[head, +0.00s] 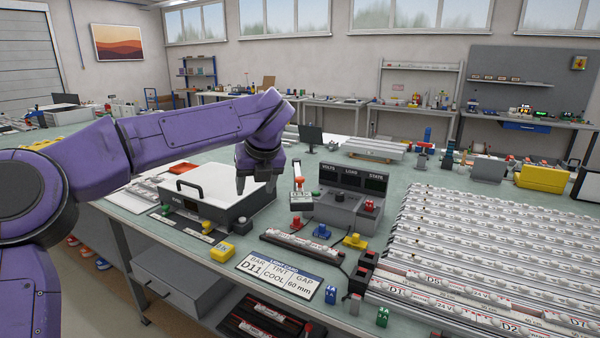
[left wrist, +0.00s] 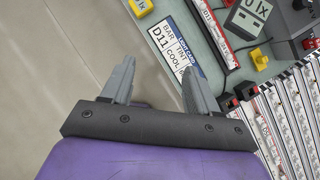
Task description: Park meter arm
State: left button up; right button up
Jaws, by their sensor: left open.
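The meter arm (head: 297,180) is a light bar with a red part on top and a small meter head (head: 301,201) at its front end. It stands just left of the grey console (head: 340,209) with screens marked VOLTS, LOAD and STATE. The meter head's display, apparently reading 0 lx, also shows in the left wrist view (left wrist: 250,17) at the top right. My left gripper (head: 256,186) is open and empty, pointing down, left of the meter arm and apart from it. It also shows in the left wrist view (left wrist: 157,66) with nothing between its fingers. My right gripper is out of view.
A white lidded case (head: 215,190) with a black handle lies left of the console. A light card (head: 280,274) reading D11, COOL, 60 mm lies at the front edge. Rows of light bars (head: 490,240) fill the right side. Yellow, blue and green blocks stand near the front.

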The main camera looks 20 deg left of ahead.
aim_at(299, 200)
jog(key=i, duration=0.9)
